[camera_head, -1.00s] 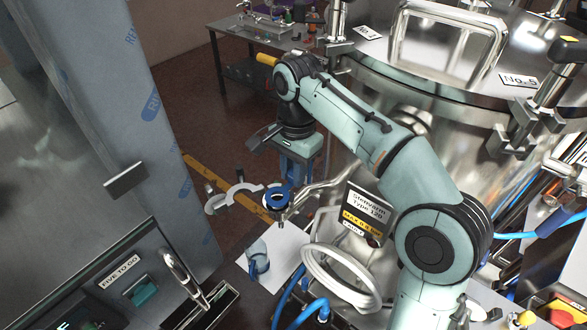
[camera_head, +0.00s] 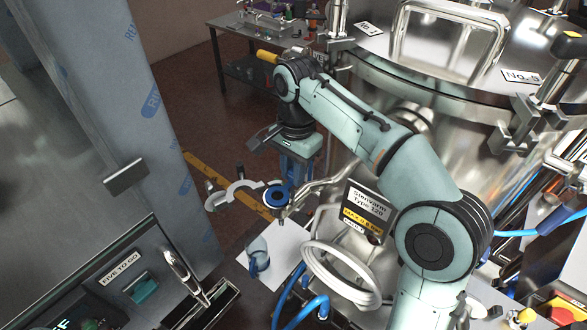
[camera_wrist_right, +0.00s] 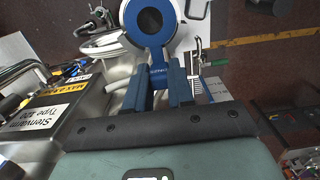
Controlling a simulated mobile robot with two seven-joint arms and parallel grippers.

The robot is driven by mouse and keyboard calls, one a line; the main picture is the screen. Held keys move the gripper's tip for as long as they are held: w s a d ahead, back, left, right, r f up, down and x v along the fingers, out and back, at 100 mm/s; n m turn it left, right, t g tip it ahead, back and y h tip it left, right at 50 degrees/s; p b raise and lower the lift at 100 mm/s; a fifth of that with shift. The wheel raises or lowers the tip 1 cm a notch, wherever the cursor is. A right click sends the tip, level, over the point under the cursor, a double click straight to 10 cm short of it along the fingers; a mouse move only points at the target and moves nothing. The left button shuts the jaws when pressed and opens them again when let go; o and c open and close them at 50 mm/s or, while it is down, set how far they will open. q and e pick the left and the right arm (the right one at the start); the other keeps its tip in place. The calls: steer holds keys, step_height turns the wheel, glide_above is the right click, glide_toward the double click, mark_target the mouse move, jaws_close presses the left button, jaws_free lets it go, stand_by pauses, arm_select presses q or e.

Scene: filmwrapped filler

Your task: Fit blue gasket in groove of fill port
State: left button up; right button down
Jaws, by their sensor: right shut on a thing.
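The blue gasket (camera_head: 276,197) is a flat ring with a tab. It also shows in the right wrist view (camera_wrist_right: 130,20), with a dark round centre and a pale rim around it. My right gripper (camera_head: 289,178) is shut on the gasket's tab (camera_wrist_right: 157,58), with its blue fingers either side. The gasket lies over the fill port, at the end of the bent steel pipe (camera_head: 318,184), and covers most of its face. I cannot tell whether it sits in the groove or just above. My left gripper is out of view.
An open metal clamp (camera_head: 222,196) is beside the port. A coiled pale hose (camera_head: 340,275) and the steel tank (camera_head: 440,110) are close on the right. A wrapped column (camera_head: 150,130) is at left.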

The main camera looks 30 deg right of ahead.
steer(key=shift+f, duration=0.15)
steer(key=c, duration=0.9)
jaws_free()
